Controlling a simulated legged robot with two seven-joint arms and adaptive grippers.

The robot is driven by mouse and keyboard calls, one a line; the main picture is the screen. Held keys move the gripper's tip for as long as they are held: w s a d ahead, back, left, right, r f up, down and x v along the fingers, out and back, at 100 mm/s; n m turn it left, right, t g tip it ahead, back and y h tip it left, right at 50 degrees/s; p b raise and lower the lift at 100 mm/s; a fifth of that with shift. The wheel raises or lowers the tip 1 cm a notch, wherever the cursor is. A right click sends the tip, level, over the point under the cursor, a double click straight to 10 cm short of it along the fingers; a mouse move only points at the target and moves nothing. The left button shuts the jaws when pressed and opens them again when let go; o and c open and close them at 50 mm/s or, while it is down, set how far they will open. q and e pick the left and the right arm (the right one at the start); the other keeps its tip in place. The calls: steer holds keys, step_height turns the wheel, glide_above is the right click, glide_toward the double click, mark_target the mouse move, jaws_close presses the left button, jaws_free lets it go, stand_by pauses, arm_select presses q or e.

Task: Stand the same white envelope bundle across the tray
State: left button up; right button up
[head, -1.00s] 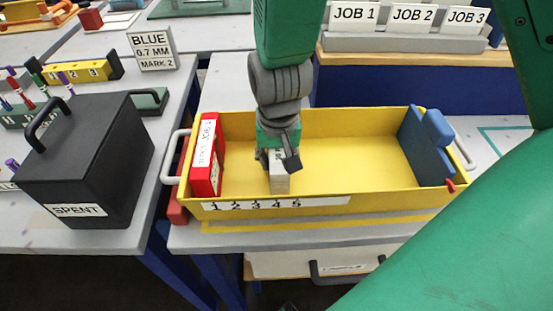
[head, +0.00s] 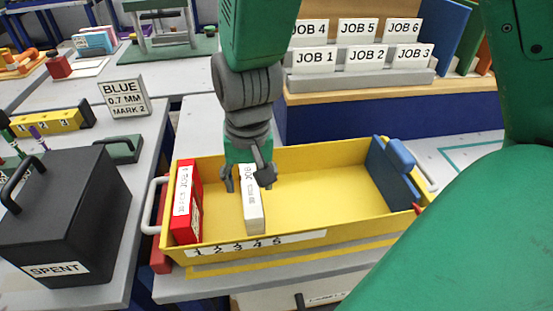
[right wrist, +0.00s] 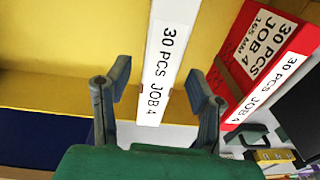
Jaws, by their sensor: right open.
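The white envelope bundle (head: 253,212) stands on its long edge across the yellow tray (head: 325,206), behind the middle of the number strip. Its top edge reads "30 PCS JOB 4" in the right wrist view (right wrist: 166,50). My right gripper (head: 247,178) is open at the bundle's far end. In the right wrist view, its two fingers (right wrist: 162,85) are spread on either side of the bundle, with gaps showing. A red bundle (head: 187,215) with a white label stands at the tray's left end. My left gripper is not in view.
A blue block (head: 388,172) stands at the tray's right end, with bare tray floor between it and the white bundle. A black SPENT box (head: 75,215) is to the left. A rack with JOB cards (head: 365,77) is behind the tray.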

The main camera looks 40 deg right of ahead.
steer(key=r, duration=0.3)
steer(key=shift+a+r+h+p, duration=0.2)
steer(key=shift+r+h+p, duration=0.1)
steer(key=shift+h, duration=0.1)
steer(key=shift+s+d+r, duration=0.1)
steer(key=shift+r, duration=0.4)
steer(key=shift+d, duration=0.15)
steer(key=shift+r, duration=0.1)
